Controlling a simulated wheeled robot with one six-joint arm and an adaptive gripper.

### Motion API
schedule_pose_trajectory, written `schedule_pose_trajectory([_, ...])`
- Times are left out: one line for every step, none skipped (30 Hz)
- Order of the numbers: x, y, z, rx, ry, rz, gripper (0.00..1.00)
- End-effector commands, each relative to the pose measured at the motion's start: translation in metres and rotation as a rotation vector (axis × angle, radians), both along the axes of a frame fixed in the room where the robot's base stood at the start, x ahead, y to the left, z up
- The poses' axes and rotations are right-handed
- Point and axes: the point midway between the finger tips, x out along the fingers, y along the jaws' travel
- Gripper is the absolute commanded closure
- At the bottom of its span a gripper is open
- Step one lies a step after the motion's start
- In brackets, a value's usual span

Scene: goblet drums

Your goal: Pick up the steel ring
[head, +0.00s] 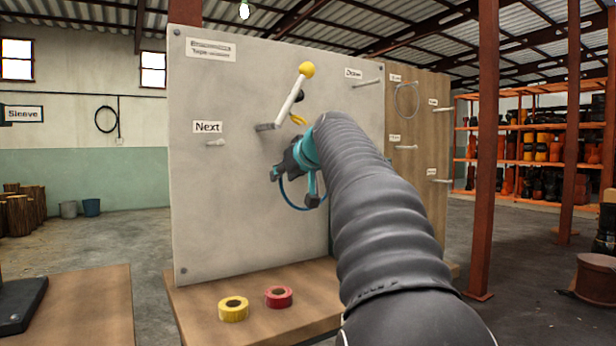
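A thin grey ring, which looks like the steel ring (395,102), hangs from a peg on the wooden panel (424,120) at the right. My gripper (290,162), teal and dark, is in front of the grey panel (230,220), to the left of the ring and lower, well apart from it. My dark sleeved arm hides part of the gripper, and its fingertips are not clear. A thin blue loop (291,204) curves below the gripper; I cannot tell whether it is a cable or a held thing.
A white lever (291,100) with a yellow knob sticks out above my gripper. Bare pegs jut from both panels. A yellow tape roll (233,316) and a red tape roll (278,304) lie on the bench (200,300). A red post (487,150) stands right of the panels.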

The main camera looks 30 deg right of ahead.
Motion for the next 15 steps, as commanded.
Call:
schedule_pose_trajectory([0.008, 0.0, -0.003, 0.0, 0.001, 0.001, 0.66])
schedule_pose_trajectory([0.011, 0.0, -0.004, 0.0, 0.0, 0.0, 0.66])
schedule_pose_trajectory([0.014, 0.0, -0.005, 0.0, 0.0, 0.0, 0.66])
schedule_pose_trajectory([0.016, 0.0, -0.006, 0.0, -0.001, 0.0, 0.66])
schedule_pose_trajectory([0.018, 0.0, -0.006, 0.0, -0.001, 0.0, 0.66])
schedule_pose_trajectory([0.018, 0.0, -0.007, 0.0, -0.001, 0.0, 0.66])
schedule_pose_trajectory([0.019, 0.0, -0.007, 0.0, -0.001, -0.001, 0.66])
schedule_pose_trajectory([0.018, 0.0, -0.007, 0.0, -0.001, -0.001, 0.66])
schedule_pose_trajectory([0.018, 0.0, -0.007, 0.0, -0.001, -0.001, 0.66])
schedule_pose_trajectory([0.018, 0.0, -0.007, 0.0, -0.001, -0.001, 0.66])
schedule_pose_trajectory([0.018, 0.0, -0.007, 0.0, -0.001, -0.001, 0.66])
schedule_pose_trajectory([0.018, 0.0, -0.007, 0.0, -0.001, -0.001, 0.73])
schedule_pose_trajectory([0.018, 0.0, -0.007, 0.0, -0.001, -0.001, 0.81])
schedule_pose_trajectory([0.018, 0.0, -0.007, 0.0, -0.001, -0.001, 0.88])
schedule_pose_trajectory([0.018, 0.0, -0.007, 0.0, -0.001, -0.001, 0.98])
